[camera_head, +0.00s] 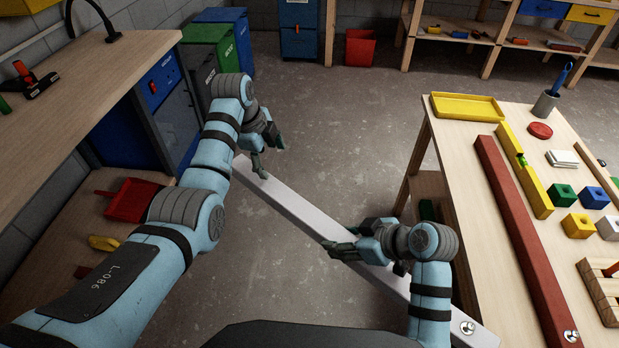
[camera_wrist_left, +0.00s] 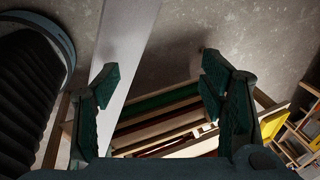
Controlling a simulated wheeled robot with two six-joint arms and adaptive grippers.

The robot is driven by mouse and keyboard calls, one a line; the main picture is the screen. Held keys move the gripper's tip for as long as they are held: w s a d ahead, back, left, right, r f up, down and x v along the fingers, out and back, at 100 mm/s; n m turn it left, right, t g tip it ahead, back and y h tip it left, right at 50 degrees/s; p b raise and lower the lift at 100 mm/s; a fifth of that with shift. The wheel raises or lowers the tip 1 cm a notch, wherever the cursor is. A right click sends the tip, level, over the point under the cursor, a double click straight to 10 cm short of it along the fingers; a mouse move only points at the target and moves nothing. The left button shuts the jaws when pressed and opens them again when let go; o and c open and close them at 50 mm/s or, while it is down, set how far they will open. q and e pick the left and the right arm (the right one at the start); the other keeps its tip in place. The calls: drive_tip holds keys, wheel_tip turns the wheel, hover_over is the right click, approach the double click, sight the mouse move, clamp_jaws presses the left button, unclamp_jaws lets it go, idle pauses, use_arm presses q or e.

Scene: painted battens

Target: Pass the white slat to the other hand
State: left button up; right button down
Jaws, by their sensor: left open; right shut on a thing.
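The white slat (camera_head: 290,205) is a long pale bar running diagonally from near my left gripper to the lower right, with a round metal fitting at its near end. My right gripper (camera_head: 352,240) is shut on the slat around its middle. My left gripper (camera_head: 271,157) is open at the slat's far left end. In the left wrist view, the slat (camera_wrist_left: 130,40) passes beside and partly behind the left-hand finger, and the gap between the fingertips (camera_wrist_left: 157,80) looks empty. Whether that finger touches the slat cannot be told.
A workbench (camera_head: 455,160) on the right carries a red batten (camera_head: 520,235), a yellow batten (camera_head: 524,170), a yellow tray (camera_head: 467,106) and several coloured blocks. Open floor lies between.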

sight(325, 219)
use_arm(q)
drive_tip(key=s+d+r+m+g, duration=0.1)
drive_tip(key=s+d+g, duration=0.1)
drive_tip(key=s+d, duration=0.1)
drive_tip(key=s+d+r+m+g+h, duration=0.1)
drive_tip(key=s+d+m, duration=0.1)
drive_tip(key=s+d, duration=0.1)
drive_tip(key=s+d+r+m+g+h, duration=0.1)
drive_tip(key=s+d+g, duration=0.1)
drive_tip(key=d, duration=0.3)
drive_tip(key=shift+s+d+r+m+g, duration=0.1)
drive_tip(key=shift+s+m+g, duration=0.1)
drive_tip(key=shift+s, duration=0.2)
drive_tip(key=shift+s+r+m+g, duration=0.1)
drive_tip(key=shift+s+m, duration=0.1)
drive_tip(key=shift+s, duration=0.2)
use_arm(e)
drive_tip(key=shift+d, duration=0.15)
use_arm(q)
drive_tip(key=x, duration=1.1)
drive_tip(key=shift+s+f, duration=0.2)
drive_tip(key=shift+f, duration=0.15)
drive_tip(key=shift+c, duration=0.6)
